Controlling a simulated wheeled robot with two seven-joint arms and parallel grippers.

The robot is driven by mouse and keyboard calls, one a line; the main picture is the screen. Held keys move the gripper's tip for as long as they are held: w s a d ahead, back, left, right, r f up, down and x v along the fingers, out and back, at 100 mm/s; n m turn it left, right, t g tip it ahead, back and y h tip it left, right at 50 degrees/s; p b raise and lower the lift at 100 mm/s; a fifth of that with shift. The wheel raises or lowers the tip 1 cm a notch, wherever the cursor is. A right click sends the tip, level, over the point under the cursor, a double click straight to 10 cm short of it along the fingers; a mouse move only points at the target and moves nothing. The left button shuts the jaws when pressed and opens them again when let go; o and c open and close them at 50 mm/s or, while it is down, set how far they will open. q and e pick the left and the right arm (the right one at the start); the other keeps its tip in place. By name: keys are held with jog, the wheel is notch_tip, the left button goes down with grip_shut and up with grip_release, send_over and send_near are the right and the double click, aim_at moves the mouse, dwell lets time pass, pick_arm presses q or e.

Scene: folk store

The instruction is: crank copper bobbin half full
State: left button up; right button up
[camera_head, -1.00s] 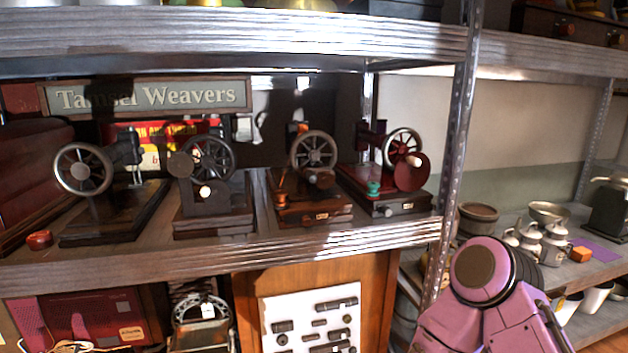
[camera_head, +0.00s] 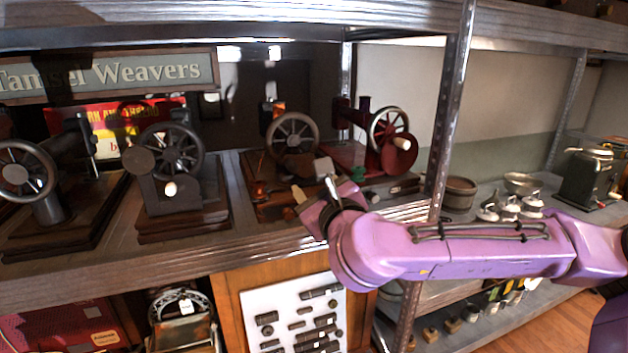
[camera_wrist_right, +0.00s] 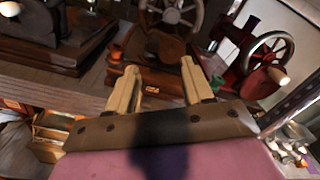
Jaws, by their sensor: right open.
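A brown winder with a spoked wheel (camera_head: 292,134) stands on the shelf, left of a red winder (camera_head: 377,150). A small copper-coloured bobbin (camera_head: 259,190) sits at the brown winder's front left; how full it is cannot be told. In the right wrist view the brown winder's base (camera_wrist_right: 152,80) lies just beyond my fingers. My right gripper (camera_head: 312,181) is open and empty in front of this winder and hides part of its base. Its two pale fingers (camera_wrist_right: 160,77) are apart in the wrist view. My left gripper is not in view.
Two dark winders (camera_head: 170,150) (camera_head: 28,168) stand further left on the same shelf. A metal upright (camera_head: 449,110) rises right of the red winder. An upper shelf (camera_head: 240,22) hangs above. Pots and jars fill the right shelf.

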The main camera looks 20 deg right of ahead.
aim_at(295, 169)
jog(key=w+p, duration=0.1)
jog(key=w, duration=0.5)
jog(key=w+p, duration=0.1)
jog(key=w, duration=0.3)
jog(key=shift+a+p, duration=0.3)
jog(key=shift+d+f+b, duration=0.1)
jog(key=shift+f+b, duration=0.05)
jog(key=shift+b, duration=0.25)
jog(key=c, duration=0.8)
